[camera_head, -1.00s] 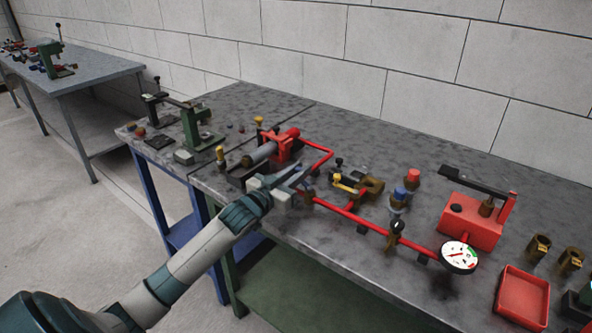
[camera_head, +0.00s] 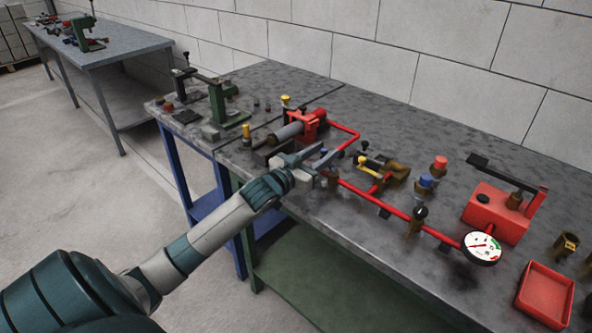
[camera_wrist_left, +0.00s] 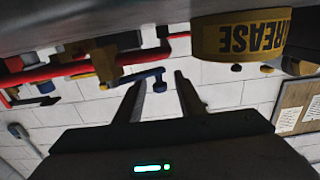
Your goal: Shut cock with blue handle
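The cock's blue handle (camera_wrist_left: 122,79) shows in the left wrist view, a bar with a small round knob hanging from one end. The knob lies between the fingertips in the picture; I see no grip on it. My left gripper (camera_wrist_left: 159,78) is open, its two dark fingers spread. In the head view my left gripper (camera_head: 328,154) is at the red pipework (camera_head: 375,203) near the bench's front edge. There I cannot clearly make out the blue handle, which is at or behind the fingers. My right gripper is not in view.
Yellow-handled fittings (camera_head: 370,170), a blue-capped fitting (camera_head: 426,180) and a pressure gauge (camera_head: 482,247) stand to the right. A red pump box (camera_head: 493,212) and red tray (camera_head: 545,295) are farther right. A yellow grease can (camera_wrist_left: 238,37) is near the fingers in the wrist view.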

